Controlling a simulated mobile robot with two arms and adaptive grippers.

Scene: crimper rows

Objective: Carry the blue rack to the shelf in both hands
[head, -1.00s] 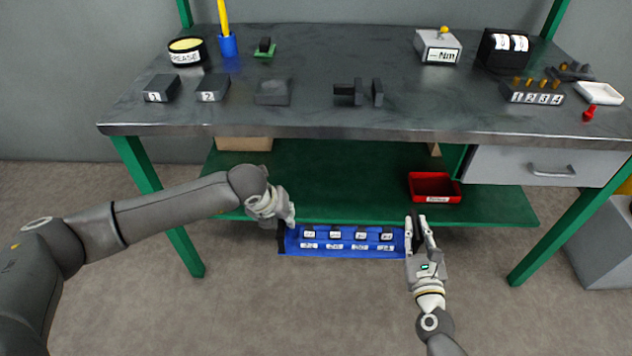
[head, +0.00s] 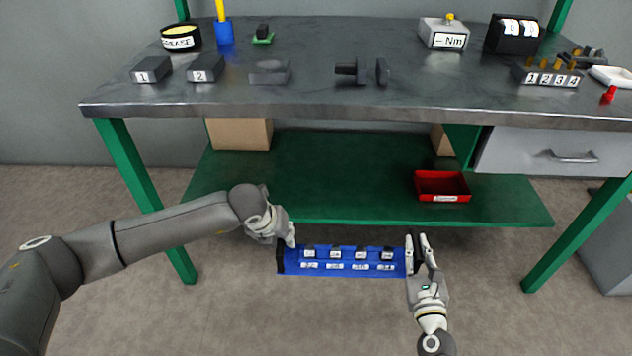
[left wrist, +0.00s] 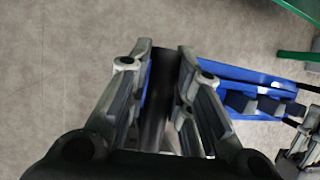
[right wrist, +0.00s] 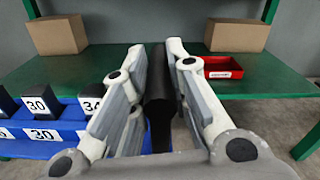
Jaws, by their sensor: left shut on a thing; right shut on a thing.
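The blue rack (head: 345,262) is held level between my two grippers, in front of the lower shelf's front edge in the head view. It carries several dark blocks with white labels; labels reading 30 show in the right wrist view (right wrist: 62,143). My left gripper (head: 284,246) is shut on the rack's dark left end handle (left wrist: 160,95). My right gripper (head: 416,255) is shut on its dark right end handle (right wrist: 158,95). The green lower shelf (head: 330,180) lies just beyond the rack under the bench.
A red bin (head: 441,187) stands on the shelf's right part. Cardboard boxes (head: 239,134) stand at the shelf's back. Green bench legs (head: 150,200) flank the shelf, and the grey benchtop (head: 310,95) overhangs it. The shelf's middle is clear.

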